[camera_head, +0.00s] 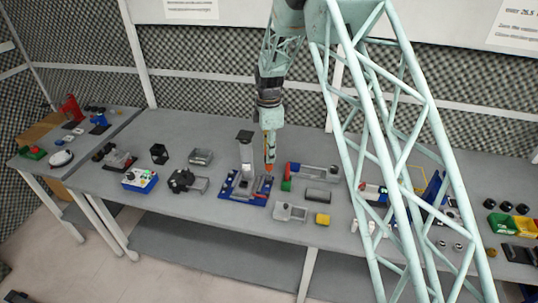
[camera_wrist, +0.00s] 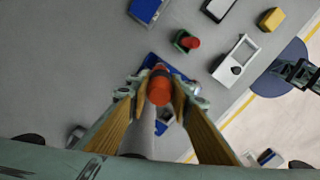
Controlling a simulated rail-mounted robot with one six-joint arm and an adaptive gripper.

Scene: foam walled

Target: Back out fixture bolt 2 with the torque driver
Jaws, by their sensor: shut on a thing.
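My gripper (camera_head: 269,160) points down over the bench, just right of the grey column of a blue-based fixture (camera_head: 245,199). It is shut on an orange-red cylindrical thing, seemingly the torque driver (camera_wrist: 159,87), which sits between the fingertips in the wrist view. A small orange end (camera_head: 269,167) shows below the fingers in the head view. The fixture's blue base (camera_wrist: 152,62) shows partly behind the driver in the wrist view. Fixture bolt 2 cannot be made out; the driver and fingers hide part of the base. I cannot tell whether the driver touches a bolt.
A grey box (camera_head: 200,157) and a dark clamp-like device (camera_head: 184,181) stand left. Some bare bench shows at the front.

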